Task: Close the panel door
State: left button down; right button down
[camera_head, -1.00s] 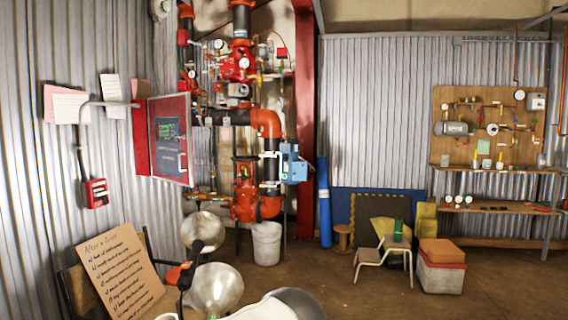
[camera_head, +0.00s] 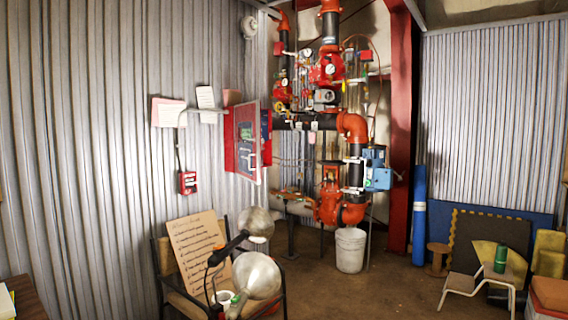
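The red panel (camera_head: 229,148) is fixed to the corrugated wall left of the red pipework. Its red-framed door (camera_head: 248,140) has a dark window with green and pale markings. The door stands out at an angle from the wall and looks open. A pale handle shows near its lower right edge. Part of the box interior is hidden by the door. Neither my left nor my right gripper shows in the head view, so nothing of mine is seen touching the door.
A chair (camera_head: 285,290) with a handwritten board (camera_head: 197,255) and round silver lamps (camera_head: 257,275) stands below and in front of the panel. A white bucket (camera_head: 350,250) sits under the pipes. A stool (camera_head: 480,282) is at right. Brown floor between is clear.

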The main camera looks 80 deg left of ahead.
aim_at(247, 156)
jog(key=i+j+u, duration=0.25)
jog(key=u, duration=0.2)
jog(key=i+u, duration=1.15)
jog(key=u, duration=0.15)
jog(key=i+u, duration=0.2)
jog(key=u, duration=0.2)
jog(key=i+u, duration=0.15)
jog(key=u, duration=0.25)
jog(key=i+l+u, duration=0.1)
jog(key=u, duration=0.35)
jog(key=i+l+u, duration=0.2)
jog(key=u, duration=0.2)
jog(key=i+l+u, duration=0.2)
jog(key=u, duration=0.2)
